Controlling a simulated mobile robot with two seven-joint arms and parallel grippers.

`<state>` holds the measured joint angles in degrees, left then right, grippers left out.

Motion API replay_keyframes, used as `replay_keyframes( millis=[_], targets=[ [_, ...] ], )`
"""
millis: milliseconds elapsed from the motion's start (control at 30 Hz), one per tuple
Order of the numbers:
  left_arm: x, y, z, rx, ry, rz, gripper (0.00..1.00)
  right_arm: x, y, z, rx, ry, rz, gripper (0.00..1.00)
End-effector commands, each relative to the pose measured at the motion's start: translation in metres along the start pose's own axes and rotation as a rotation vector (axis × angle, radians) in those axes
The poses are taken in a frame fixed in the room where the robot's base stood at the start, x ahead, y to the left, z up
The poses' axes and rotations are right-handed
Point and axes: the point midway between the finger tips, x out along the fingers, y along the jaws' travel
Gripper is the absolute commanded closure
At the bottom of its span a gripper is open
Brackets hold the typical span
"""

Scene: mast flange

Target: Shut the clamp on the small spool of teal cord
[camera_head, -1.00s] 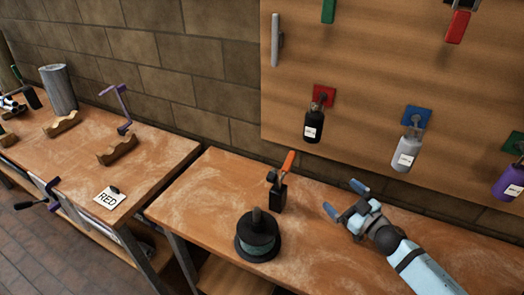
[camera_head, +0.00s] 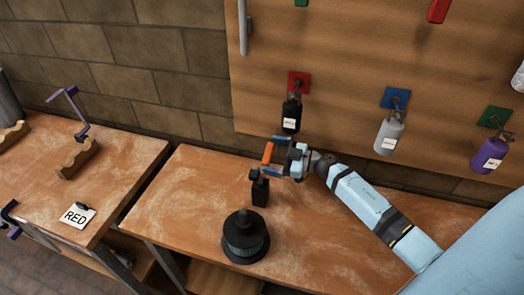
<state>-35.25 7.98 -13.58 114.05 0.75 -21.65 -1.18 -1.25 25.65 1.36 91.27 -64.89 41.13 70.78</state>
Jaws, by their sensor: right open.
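The small spool of teal cord (camera_head: 245,243) stands on the right-hand bench, with black flanges and a post on top. Just behind it is the clamp, with a black body (camera_head: 260,190) and an orange handle (camera_head: 267,153) that points up. My right gripper (camera_head: 275,155) is open at the orange handle, with its fingers close to it. I cannot tell whether they touch it. My left gripper is not in view.
The bench top (camera_head: 190,205) is clear left of the spool. Black, grey (camera_head: 389,134) and purple (camera_head: 489,155) bottles hang on the wooden board behind.

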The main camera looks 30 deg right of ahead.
Motion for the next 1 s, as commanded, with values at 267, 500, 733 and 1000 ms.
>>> replay_keyframes(
  millis=[267, 500, 733, 1000],
  targets=[
    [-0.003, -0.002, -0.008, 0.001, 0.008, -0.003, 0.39, 0.034, 0.000, -0.001, -0.001, 0.001, 0.000, 0.00],
    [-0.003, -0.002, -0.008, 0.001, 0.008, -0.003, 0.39, 0.037, -0.001, 0.000, 0.000, 0.000, 0.000, 0.00],
    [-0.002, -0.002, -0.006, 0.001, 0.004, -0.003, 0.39, 0.037, -0.001, 0.000, -0.001, 0.000, -0.001, 0.28],
    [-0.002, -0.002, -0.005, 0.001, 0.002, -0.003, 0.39, 0.037, 0.000, -0.001, -0.005, 0.000, -0.001, 0.58]
  ],
)
